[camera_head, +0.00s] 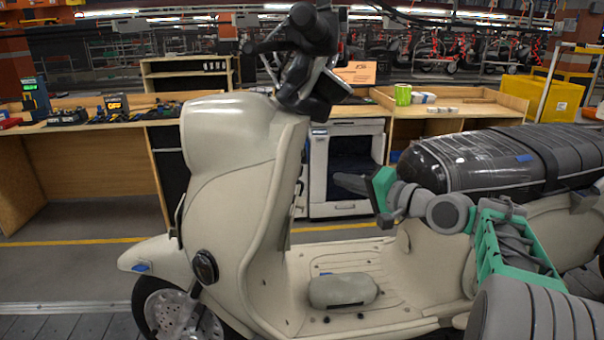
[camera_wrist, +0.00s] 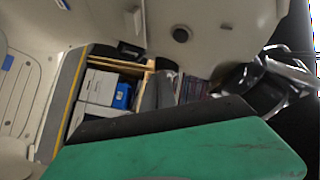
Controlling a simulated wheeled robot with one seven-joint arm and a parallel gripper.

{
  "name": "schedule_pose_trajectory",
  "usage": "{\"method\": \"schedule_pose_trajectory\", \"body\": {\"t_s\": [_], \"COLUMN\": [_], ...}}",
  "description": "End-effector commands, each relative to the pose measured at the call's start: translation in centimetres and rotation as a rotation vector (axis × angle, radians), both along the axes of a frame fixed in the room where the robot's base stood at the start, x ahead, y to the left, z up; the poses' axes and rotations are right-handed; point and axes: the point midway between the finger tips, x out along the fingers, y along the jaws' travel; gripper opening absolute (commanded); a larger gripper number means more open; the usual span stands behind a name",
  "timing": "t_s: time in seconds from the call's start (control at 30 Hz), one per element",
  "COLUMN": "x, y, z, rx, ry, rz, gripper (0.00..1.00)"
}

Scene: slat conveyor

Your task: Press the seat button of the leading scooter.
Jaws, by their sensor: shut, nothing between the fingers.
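The cream scooter (camera_head: 225,215) stands side-on, its front to the left. Its dark seat (camera_head: 455,165) is wrapped in clear plastic. My gripper (camera_head: 345,182) is shut and empty, just ahead of the seat's front end and above the footboard. In the wrist view, the scooter's cream body (camera_wrist: 225,20) fills the top, with a small round dark fitting (camera_wrist: 181,34) on it. I cannot tell for sure whether this is the seat button. In the head view my arm hides part of the body below the seat, and no button shows there.
A grey pouch-like object (camera_head: 343,290) lies on the footboard. Handlebars and the front shield (camera_head: 230,135) rise to the left of my gripper. A wooden workbench (camera_head: 450,100) and a white cabinet (camera_head: 345,165) stand behind. The space above the footboard is open.

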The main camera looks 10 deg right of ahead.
Motion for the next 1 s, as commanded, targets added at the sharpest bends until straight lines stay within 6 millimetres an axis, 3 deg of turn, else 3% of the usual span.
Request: {"method": "schedule_pose_trajectory", "body": {"t_s": [0.2,0.4,1.0], "x": [0.5,0.9,0.9], "y": [3.3,5.1,5.4], "z": [0.7,1.1,1.1], "rx": [-0.001,-0.001,-0.001], "ry": [0.0,0.0,0.001], "rz": [0.004,0.001,0.0], "gripper": [0.0,0.0,0.0]}}
